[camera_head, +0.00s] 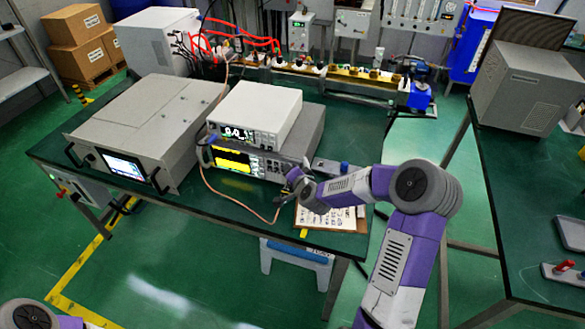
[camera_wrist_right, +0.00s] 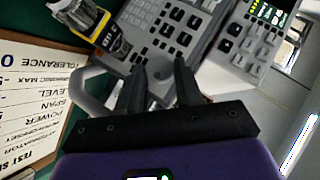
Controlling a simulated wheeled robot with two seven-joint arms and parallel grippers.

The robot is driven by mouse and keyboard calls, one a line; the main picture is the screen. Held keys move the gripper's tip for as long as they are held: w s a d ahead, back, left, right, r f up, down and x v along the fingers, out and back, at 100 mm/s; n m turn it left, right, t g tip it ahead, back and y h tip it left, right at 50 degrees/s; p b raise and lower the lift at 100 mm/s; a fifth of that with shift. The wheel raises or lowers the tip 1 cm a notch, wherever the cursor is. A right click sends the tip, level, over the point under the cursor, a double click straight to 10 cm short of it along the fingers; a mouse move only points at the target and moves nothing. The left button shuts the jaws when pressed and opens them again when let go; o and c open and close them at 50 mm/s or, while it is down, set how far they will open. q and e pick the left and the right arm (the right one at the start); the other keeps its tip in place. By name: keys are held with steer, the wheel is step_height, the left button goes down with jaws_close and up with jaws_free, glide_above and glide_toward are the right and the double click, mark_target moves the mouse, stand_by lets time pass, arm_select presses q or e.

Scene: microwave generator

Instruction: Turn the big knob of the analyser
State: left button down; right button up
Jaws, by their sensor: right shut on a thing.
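The analyser (camera_head: 235,161), a grey bench unit with a lit yellow screen, sits on the green-topped table under a smaller white unit (camera_head: 258,112). My right gripper (camera_head: 293,180) is at the right end of its front panel. In the right wrist view, the analyser's button panel (camera_wrist_right: 168,25) is close ahead of the fingers. The two dark fingers of the right gripper (camera_wrist_right: 160,66) are shut on the big knob. The knob itself is hard to make out between the fingers, and in the head view my gripper hides it. My left gripper is out of view.
A wide grey rack unit (camera_head: 150,125) stands left of the analyser. A printed card (camera_head: 335,218) lies at the table's front right; a grey handle (camera_wrist_right: 92,85) lies between it and the fingers. A thin copper-coloured cable (camera_head: 225,193) loops in front of the analyser.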

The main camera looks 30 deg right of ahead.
steer(key=shift+w+r+n+g+h+p, duration=0.15)
steer(key=shift+n+g+h+p, duration=0.2)
steer(key=shift+p, duration=0.3)
steer(key=o, duration=1)
steer(key=shift+o, duration=0.2)
steer(key=v, duration=0.7)
steer(key=shift+s+p, duration=0.3)
steer(key=shift+p, duration=0.05)
